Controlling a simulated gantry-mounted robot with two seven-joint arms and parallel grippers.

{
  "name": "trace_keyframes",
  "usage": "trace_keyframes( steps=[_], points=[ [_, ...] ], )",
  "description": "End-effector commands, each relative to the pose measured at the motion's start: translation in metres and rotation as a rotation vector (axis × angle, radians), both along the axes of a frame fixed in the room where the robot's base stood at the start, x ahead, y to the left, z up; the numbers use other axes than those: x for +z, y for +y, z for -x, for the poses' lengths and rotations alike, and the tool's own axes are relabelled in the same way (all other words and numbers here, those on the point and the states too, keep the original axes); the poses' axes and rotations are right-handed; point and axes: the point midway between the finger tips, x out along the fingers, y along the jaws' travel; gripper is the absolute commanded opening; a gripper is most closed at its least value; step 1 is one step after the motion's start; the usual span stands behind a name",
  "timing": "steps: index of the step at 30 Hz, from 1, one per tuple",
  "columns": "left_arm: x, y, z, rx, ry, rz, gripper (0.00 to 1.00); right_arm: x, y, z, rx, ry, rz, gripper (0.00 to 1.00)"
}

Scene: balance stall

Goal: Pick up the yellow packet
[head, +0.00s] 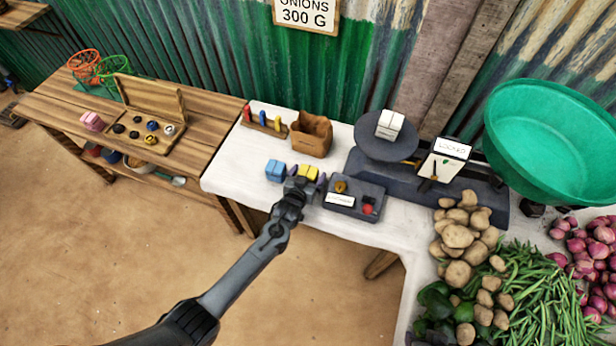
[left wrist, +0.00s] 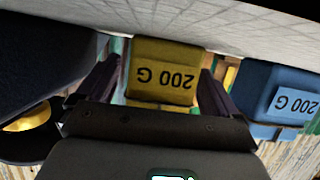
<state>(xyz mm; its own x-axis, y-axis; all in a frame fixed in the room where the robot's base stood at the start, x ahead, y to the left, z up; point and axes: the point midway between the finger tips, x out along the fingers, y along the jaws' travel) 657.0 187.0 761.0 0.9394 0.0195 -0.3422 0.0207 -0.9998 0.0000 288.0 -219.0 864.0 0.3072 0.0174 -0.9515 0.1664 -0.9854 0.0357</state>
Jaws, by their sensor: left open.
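The yellow packet (head: 308,172) lies on the white-covered table, just beyond my left gripper (head: 302,182). In the left wrist view the yellow packet (left wrist: 162,72) is marked "200 G" and sits between the two fingers of my left gripper (left wrist: 160,85). The fingers stand apart on either side of it, with a small gap visible. A blue packet (head: 276,170) stands just left of it in the head view. The blue packet also shows at the right of the left wrist view (left wrist: 285,92), marked "200 G". My right gripper is not in view.
A dark box with a brass knob and red button (head: 355,198) stands close right of the gripper. Behind are a brown bag (head: 311,134) and a scale with a dark pan (head: 385,140) carrying white packets (head: 389,124). Potatoes (head: 458,237) and a green basin (head: 553,140) fill the right.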

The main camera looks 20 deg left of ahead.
Motion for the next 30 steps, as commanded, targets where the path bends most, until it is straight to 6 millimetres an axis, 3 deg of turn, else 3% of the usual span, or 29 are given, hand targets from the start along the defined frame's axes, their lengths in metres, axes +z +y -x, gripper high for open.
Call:
trace_keyframes(
  steps=[6,20,26,30],
  points=[
    [0.0,0.0,0.0,0.0,0.0,0.0,0.92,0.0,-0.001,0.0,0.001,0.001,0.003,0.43],
    [0.001,0.0,0.0,0.0,-0.001,0.0,0.24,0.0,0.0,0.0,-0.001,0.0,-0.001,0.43],
    [0.002,0.0,0.0,0.0,-0.001,0.001,0.23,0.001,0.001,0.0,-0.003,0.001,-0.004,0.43],
    [0.014,0.0,-0.001,0.0,-0.003,0.001,0.23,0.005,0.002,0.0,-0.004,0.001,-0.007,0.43]
  ],
)
